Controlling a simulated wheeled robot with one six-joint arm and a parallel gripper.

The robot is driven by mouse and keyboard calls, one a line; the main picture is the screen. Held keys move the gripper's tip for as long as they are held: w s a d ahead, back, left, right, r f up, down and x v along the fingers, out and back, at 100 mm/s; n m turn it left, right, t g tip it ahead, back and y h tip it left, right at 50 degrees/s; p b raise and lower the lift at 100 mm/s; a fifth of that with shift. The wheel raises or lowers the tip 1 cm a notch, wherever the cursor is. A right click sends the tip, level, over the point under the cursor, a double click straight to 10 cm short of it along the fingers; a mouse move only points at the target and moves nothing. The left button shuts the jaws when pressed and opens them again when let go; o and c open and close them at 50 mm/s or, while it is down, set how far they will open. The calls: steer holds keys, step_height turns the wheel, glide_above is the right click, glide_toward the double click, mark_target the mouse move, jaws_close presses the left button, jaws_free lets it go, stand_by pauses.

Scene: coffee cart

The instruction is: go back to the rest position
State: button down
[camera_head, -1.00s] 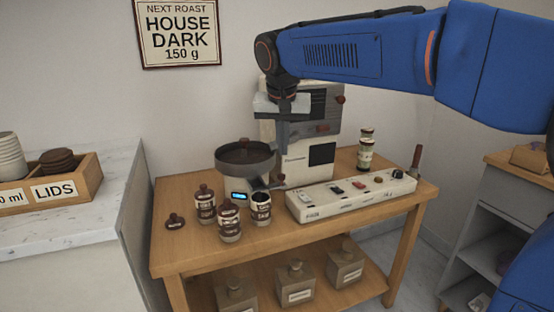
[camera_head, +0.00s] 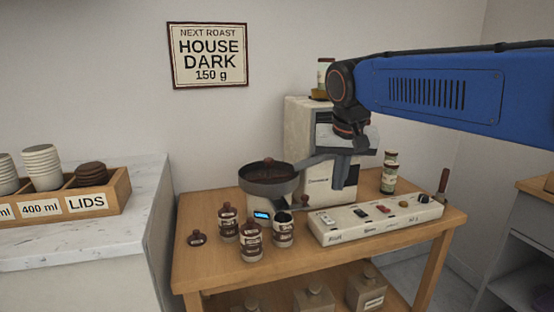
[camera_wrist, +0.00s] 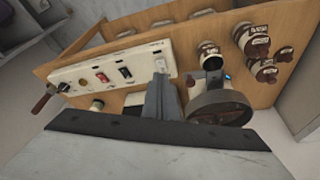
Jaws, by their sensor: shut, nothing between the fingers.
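My gripper (camera_head: 338,186) is shut and empty. It points down in front of the white machine (camera_head: 300,130) on the wooden table (camera_head: 215,268). In the wrist view its fingers (camera_wrist: 163,98) appear together between the switch panel (camera_wrist: 105,75) and the dark round pan (camera_wrist: 215,103). Nothing is held. My blue arm reaches in from the right and covers part of the machine.
The pan (camera_head: 268,186), several labelled canisters (camera_head: 251,243), one of them open (camera_head: 283,230), and a loose lid (camera_head: 197,239) stand on the table. A jar (camera_head: 389,172) stands behind the switch panel (camera_head: 375,221). A counter with a cup box (camera_head: 120,190) is at left.

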steer(key=s+d+f, duration=0.6)
steer(key=s+f, duration=0.3)
steer(key=s, duration=0.3)
steer(key=s+d+f+n, duration=0.1)
steer(key=s+d+f, duration=0.5)
steer(key=s+f, duration=0.4)
steer(key=shift+s+d+f+n+t, duration=0.3)
steer(key=shift+s+t, duration=0.1)
steer(key=shift+s, duration=0.65)
steer(key=shift+a, duration=0.1)
